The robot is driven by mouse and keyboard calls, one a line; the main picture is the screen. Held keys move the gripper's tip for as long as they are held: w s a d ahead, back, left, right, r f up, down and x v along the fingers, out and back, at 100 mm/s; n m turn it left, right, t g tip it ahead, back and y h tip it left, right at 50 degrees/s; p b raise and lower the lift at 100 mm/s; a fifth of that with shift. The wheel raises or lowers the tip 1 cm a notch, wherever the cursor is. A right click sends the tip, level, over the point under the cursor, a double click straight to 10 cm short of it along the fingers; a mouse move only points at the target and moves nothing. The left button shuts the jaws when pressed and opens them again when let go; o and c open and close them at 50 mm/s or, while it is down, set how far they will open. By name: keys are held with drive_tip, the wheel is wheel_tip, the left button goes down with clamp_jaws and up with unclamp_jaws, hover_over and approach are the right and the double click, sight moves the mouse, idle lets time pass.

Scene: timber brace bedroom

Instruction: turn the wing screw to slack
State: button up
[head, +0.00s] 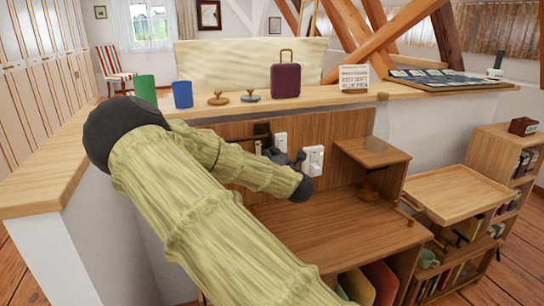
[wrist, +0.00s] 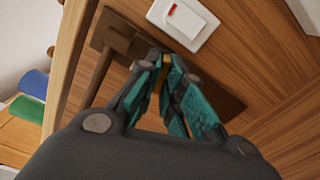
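My gripper (wrist: 166,68) is at a dark brown wooden fitting (wrist: 118,42) on the upright wood panel. Its teal-padded fingers are drawn close together around a small brass-coloured piece (wrist: 164,76), which appears to be the wing screw. Most of the screw is hidden between the fingers, so its wings and angle cannot be made out. In the head view my gripper (head: 274,150) is small and dark against the panel, partly hidden by my sleeved arm. The dark fitting (head: 262,131) shows just above it, and the screw cannot be picked out there.
A white switch with a red mark (wrist: 184,20) sits close by the fingers. Another white wall plate (head: 313,159) is to the right. The ledge above holds a green cup (head: 145,89), a blue cup (head: 182,94) and a purple case (head: 285,80). The desk top (head: 330,230) below is largely clear.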

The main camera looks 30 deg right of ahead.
drive_tip(key=o, duration=0.3)
drive_tip(key=shift+w+a, duration=0.1)
drive_tip(key=v, duration=1.2)
drive_tip(key=shift+f, duration=0.1)
